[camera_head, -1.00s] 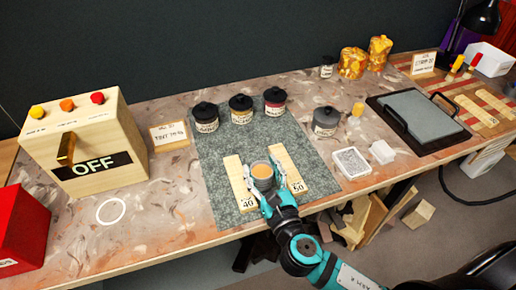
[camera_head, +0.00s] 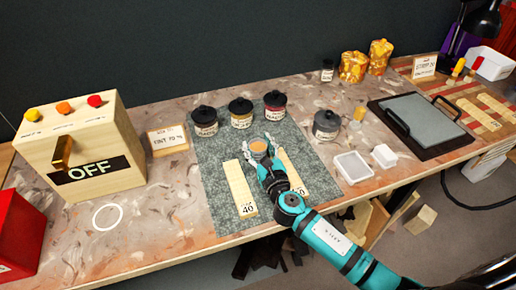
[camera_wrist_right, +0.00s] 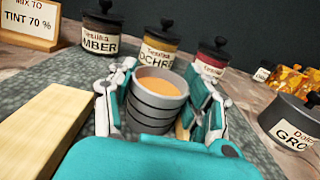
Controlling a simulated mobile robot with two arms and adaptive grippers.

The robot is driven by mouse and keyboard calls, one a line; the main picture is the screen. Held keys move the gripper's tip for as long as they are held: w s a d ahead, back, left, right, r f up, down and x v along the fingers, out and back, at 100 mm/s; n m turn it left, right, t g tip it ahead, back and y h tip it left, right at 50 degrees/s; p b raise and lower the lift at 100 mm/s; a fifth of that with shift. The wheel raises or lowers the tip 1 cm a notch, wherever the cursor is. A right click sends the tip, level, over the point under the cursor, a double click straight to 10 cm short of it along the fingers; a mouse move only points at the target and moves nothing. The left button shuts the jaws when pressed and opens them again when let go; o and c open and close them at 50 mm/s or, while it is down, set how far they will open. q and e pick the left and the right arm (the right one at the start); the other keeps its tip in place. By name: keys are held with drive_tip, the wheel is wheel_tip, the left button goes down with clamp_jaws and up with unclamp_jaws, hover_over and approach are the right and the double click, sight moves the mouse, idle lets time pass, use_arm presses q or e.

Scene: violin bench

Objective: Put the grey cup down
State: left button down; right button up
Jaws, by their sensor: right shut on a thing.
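The grey cup (camera_head: 259,149) holds an orange-tan fill and is upright. My right gripper (camera_head: 261,144) is shut on it, one finger on each side, as the right wrist view shows for the cup (camera_wrist_right: 155,108). The cup is over the grey mat (camera_head: 219,169), near the far ends of two pale wooden strips marked 40 (camera_head: 239,187) and 50 (camera_head: 311,175). Its base is hidden by the gripper, so I cannot tell whether it touches the mat. My left gripper is not in view.
A grey jar (camera_head: 327,124) and a white tray (camera_head: 352,168) are to the right. The wooden OFF box (camera_head: 80,145) is left.

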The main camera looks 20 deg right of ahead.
drive_tip(key=shift+f, duration=0.15)
drive_tip(key=o, duration=1.3)
drive_tip(key=shift+c, duration=0.2)
drive_tip(key=shift+r, duration=0.25)
drive_tip(key=s, duration=1.1)
drive_tip(key=shift+s+d+f+b, duration=0.1)
drive_tip(key=shift+s+d+b, duration=0.05)
drive_tip(key=shift+d+b, duration=0.15)
drive_tip(key=shift+o, duration=0.5)
drive_tip(key=shift+s, duration=0.35)
